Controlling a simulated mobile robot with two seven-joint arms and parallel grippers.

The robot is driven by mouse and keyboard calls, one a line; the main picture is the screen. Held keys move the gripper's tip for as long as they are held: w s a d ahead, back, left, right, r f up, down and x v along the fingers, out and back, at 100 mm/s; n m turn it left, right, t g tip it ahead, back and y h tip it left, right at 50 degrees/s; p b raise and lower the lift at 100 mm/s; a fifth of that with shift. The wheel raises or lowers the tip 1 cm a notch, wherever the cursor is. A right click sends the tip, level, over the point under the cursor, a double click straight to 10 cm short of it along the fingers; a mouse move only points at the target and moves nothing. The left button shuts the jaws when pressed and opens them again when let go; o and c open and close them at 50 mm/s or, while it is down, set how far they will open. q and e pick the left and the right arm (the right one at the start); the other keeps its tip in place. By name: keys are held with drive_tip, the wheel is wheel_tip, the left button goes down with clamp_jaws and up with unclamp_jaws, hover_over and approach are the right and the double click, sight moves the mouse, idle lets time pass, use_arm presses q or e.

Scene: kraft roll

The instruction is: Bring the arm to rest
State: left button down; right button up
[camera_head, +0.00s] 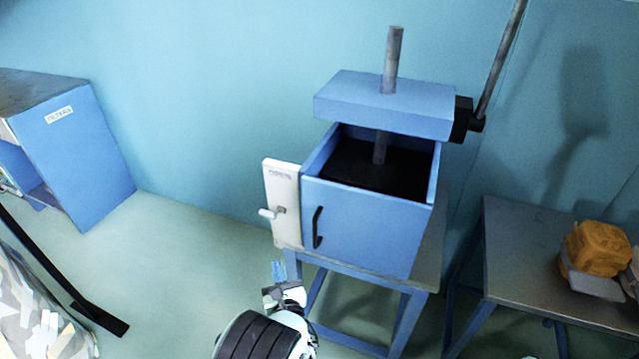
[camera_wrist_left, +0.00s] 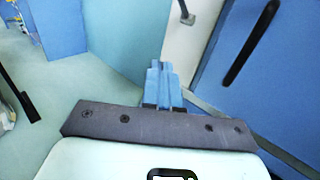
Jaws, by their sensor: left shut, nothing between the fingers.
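My left gripper (camera_head: 279,271) is in the lower middle of the head view, in front of and below the left front corner of a blue press box (camera_head: 365,225). Its blue fingers are together and hold nothing. In the left wrist view the shut fingers (camera_wrist_left: 162,84) point toward the white panel (camera_wrist_left: 188,38) beside the box and look apart from it. My right gripper is in neither view.
The press stands on a blue-legged table (camera_head: 428,262), with a raised blue plate (camera_head: 385,103) above the box. A metal table (camera_head: 520,250) with an orange-brown block (camera_head: 598,248) is at right. A blue cabinet (camera_head: 85,160) stands at left. Floor between is clear.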

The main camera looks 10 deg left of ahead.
use_arm(q)
drive_tip(key=s+a+f+n+g+p, duration=0.2)
drive_tip(key=s+a+f+n+g, duration=0.4)
drive_tip(key=s+f, duration=0.4)
drive_tip(key=s+a+f+n+g+p, duration=0.1)
drive_tip(key=s+a+f+n+g, duration=0.3)
drive_tip(key=s+f+g, duration=0.6)
drive_tip(key=s+d+f+n+g+h+p, duration=0.1)
drive_tip(key=s+d+f+n+g+h, duration=0.2)
drive_tip(key=s, duration=0.5)
drive_tip(key=s+d+f+n+g+h+p, duration=0.1)
drive_tip(key=s+d+n+g+h, duration=0.15)
drive_tip(key=s+d+n, duration=0.4)
drive_tip(key=s+d+n+t+h+p, duration=0.1)
drive_tip(key=d+n+t+h+p, duration=0.2)
drive_tip(key=n, duration=1.2)
drive_tip(key=shift+d+r+t+h, duration=0.4)
drive_tip(key=shift+d+t+h, duration=0.25)
drive_tip(key=shift+d+h, duration=1.05)
drive_tip(key=shift+d+y, duration=0.25)
